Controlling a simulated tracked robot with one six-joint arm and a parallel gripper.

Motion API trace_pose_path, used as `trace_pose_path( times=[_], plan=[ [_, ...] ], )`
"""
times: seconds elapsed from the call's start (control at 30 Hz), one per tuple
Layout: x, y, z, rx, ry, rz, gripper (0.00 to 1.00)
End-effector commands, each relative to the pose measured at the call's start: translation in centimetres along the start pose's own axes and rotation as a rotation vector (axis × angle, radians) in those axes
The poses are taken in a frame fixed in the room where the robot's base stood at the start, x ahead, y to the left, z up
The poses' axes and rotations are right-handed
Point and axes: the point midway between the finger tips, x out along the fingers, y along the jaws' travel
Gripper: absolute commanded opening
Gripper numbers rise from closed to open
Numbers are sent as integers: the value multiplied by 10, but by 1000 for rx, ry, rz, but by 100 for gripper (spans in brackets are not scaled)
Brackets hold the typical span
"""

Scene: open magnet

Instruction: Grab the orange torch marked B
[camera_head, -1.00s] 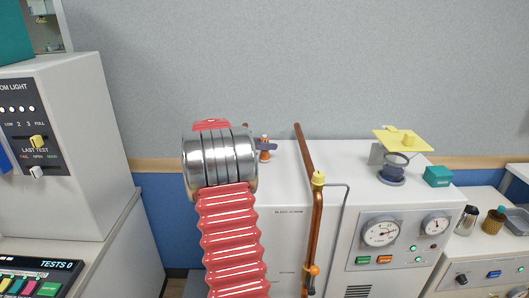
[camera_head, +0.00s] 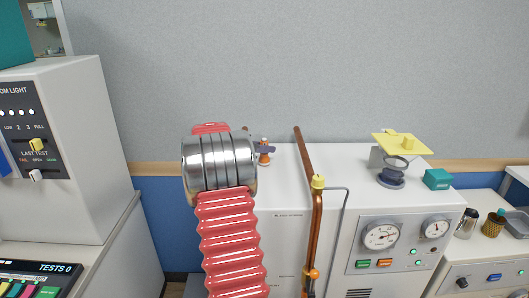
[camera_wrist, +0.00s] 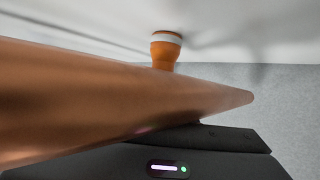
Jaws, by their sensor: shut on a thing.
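The orange torch (camera_head: 264,158) stands on the white machine's top, just right of my silver wrist collar in the head view. My gripper (camera_head: 264,148) reaches it from the left; its dark grey fingers are shut around the torch's middle. In the wrist view the torch (camera_wrist: 165,52) shows an orange body with a white band near its end. A large copper-brown tapered shape covers part of it there; I cannot tell what it is. The dark edge of my gripper (camera_wrist: 200,150) fills the bottom. No letter B is readable in either view.
A copper pipe (camera_head: 308,160) with a yellow fitting (camera_head: 318,182) rises right of the torch. A yellow-topped stand (camera_head: 403,143) and a teal box (camera_head: 437,179) stand farther right on the machine (camera_head: 285,195). A grey cabinet (camera_head: 75,115) is at left.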

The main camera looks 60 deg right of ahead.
Motion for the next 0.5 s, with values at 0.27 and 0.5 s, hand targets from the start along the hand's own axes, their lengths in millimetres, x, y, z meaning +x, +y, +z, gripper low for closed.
trace_pose_path(
  times=[0.27,0.5],
  plan=[
    [-10,0,-25,4,2,-1,0],
    [-27,0,-64,5,2,-1,0]
  ],
)
